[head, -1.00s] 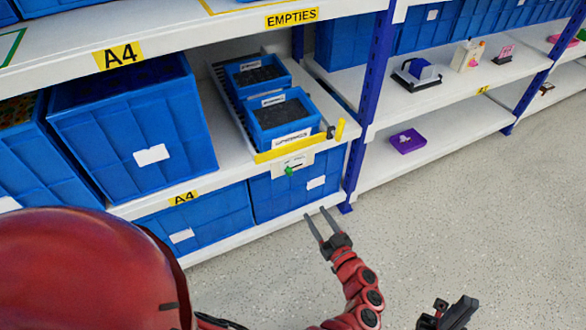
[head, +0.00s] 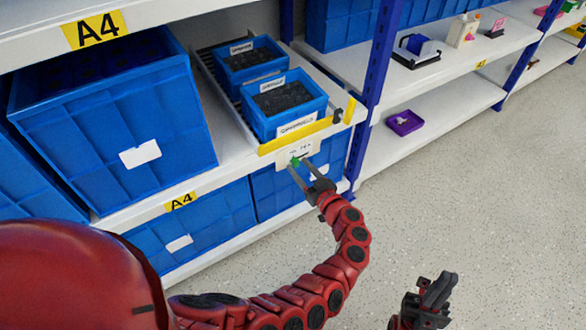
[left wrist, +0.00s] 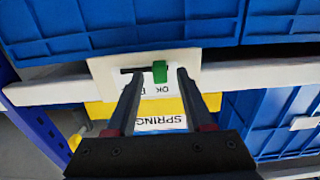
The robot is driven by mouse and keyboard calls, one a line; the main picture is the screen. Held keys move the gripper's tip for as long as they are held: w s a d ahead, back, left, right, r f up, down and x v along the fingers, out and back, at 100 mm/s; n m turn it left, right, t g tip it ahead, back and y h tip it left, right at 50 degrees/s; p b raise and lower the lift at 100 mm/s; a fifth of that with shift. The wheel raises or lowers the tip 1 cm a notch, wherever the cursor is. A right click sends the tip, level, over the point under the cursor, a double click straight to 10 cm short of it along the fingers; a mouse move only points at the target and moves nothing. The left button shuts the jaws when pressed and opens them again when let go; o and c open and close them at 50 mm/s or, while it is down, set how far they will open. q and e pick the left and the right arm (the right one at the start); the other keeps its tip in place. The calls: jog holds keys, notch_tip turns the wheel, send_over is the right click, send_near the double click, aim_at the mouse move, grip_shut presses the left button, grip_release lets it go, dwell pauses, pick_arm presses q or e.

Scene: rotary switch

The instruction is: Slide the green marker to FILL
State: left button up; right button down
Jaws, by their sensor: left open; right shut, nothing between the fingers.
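The green marker (head: 295,162) sits in a slot on a pale plate (head: 283,157) on the shelf's front edge, below the yellow strip. In the left wrist view, which looks upside down, the marker (left wrist: 160,72) is at the right of the visible dark slot (left wrist: 131,71). "OK" and part of another word show on the plate; FILL is not readable. My left gripper (head: 301,168) is open at the plate. In the wrist view its fingertips (left wrist: 158,76) appear on either side of the marker, with no clear grip on it. My right gripper (head: 440,290) is shut and empty, low over the floor.
Two blue bins (head: 285,104) of dark parts stand on a rack above the plate. Large blue crates (head: 120,120) fill the shelf at left and below. A blue upright (head: 372,95) stands to the right. The floor (head: 480,220) at right is clear.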

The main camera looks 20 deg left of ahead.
pick_arm(q)
jog(key=shift+w+a, duration=0.15)
grip_shut()
dwell(1.4)
